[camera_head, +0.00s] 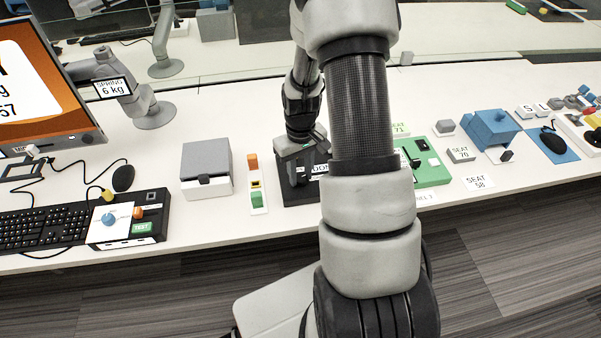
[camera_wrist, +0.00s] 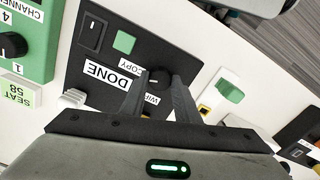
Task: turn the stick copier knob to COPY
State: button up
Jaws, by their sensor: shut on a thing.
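The stick copier is a black box (camera_wrist: 102,55) with a rocker switch, a green square and a DONE label on its top. It also shows in the head view (camera_head: 290,198), partly behind my arm. Its dark round knob (camera_wrist: 159,77) sits between the COPY and WIPE labels. My gripper (camera_wrist: 157,82) is shut on the knob, one finger on each side. The fingers partly cover the WIPE label. Which label the knob points to is too small to tell. In the head view my arm hides the knob.
A green box (camera_head: 433,172) with a knob stands right of the copier. A narrow white block holder (camera_head: 257,206) and a grey box (camera_head: 206,163) stand to its left. A black and white TEST unit (camera_head: 127,219) is farther left. The table's front edge is close.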

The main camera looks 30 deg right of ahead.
jog(key=o, duration=1)
jog(key=shift+o, duration=0.2)
notch_tip(320, 180, up, 18)
jog(key=p, duration=0.2)
jog(key=shift+f, duration=0.25)
jog(key=shift+r, duration=0.1)
notch_tip(320, 180, up, 9)
jog(key=t+p, duration=0.1)
jog(key=p, duration=0.2)
send_over(300, 177)
jog(key=s+a, duration=0.2)
jog(key=a, duration=0.1)
jog(key=s+a+r+t+p, duration=0.2)
jog(key=s+a+r+p, duration=0.1)
jog(key=s+r, duration=0.4)
jog(key=s+a+r+t+p, duration=0.2)
jog(key=s+a+r+p, duration=0.1)
jog(key=s+a+r, duration=0.3)
notch_tip(300, 177, up, 4)
jog(key=shift+s+a+r+m+t, duration=0.1)
jog(key=shift+s+a+m+t, duration=0.15)
jog(key=shift+s, duration=0.85)
